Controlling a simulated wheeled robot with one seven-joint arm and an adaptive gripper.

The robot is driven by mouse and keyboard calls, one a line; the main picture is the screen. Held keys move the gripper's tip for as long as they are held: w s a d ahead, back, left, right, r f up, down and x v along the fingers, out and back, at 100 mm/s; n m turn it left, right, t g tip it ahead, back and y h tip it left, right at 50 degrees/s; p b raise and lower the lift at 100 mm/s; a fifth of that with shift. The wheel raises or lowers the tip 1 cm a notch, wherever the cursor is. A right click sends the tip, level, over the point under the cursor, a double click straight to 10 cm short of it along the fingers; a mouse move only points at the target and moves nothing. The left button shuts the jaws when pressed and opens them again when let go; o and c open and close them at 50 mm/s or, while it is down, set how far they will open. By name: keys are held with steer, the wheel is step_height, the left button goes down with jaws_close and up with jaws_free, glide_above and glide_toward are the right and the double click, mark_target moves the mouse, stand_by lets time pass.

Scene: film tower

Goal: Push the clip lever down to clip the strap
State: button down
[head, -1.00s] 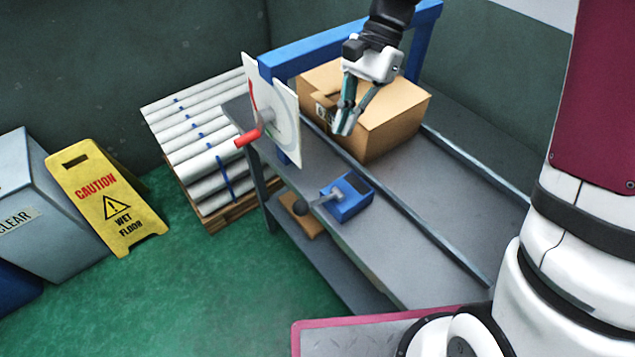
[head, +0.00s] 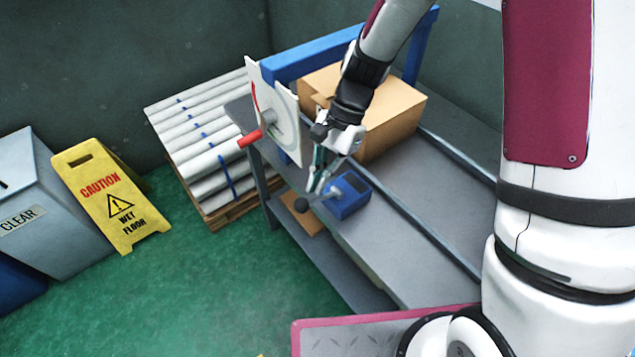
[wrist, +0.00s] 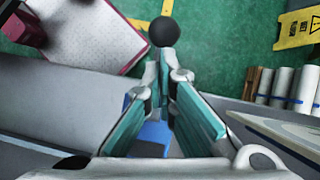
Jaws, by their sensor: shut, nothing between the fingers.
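The clip lever is a grey bar with a black ball knob (head: 302,203), sticking out leftward from a blue block (head: 351,196) on the bench's front edge. In the wrist view the knob (wrist: 164,32) shows just beyond my fingertips, and part of the blue block (wrist: 153,135) shows between the fingers. My gripper (head: 315,186) is shut and empty, pointing down close above the lever, near the knob. I cannot tell whether it touches the lever. In the wrist view my gripper (wrist: 164,75) has its tips together. I cannot make out the strap.
A cardboard box (head: 398,118) sits on the grey bench (head: 425,200) under a blue arch (head: 310,52). A white dial plate (head: 285,118) with a red handle (head: 250,138) stands to the left. White rolls (head: 200,145) and a yellow wet-floor sign (head: 112,198) are farther left.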

steer(key=shift+s+a+f, duration=0.3)
steer(key=shift+a, duration=0.1)
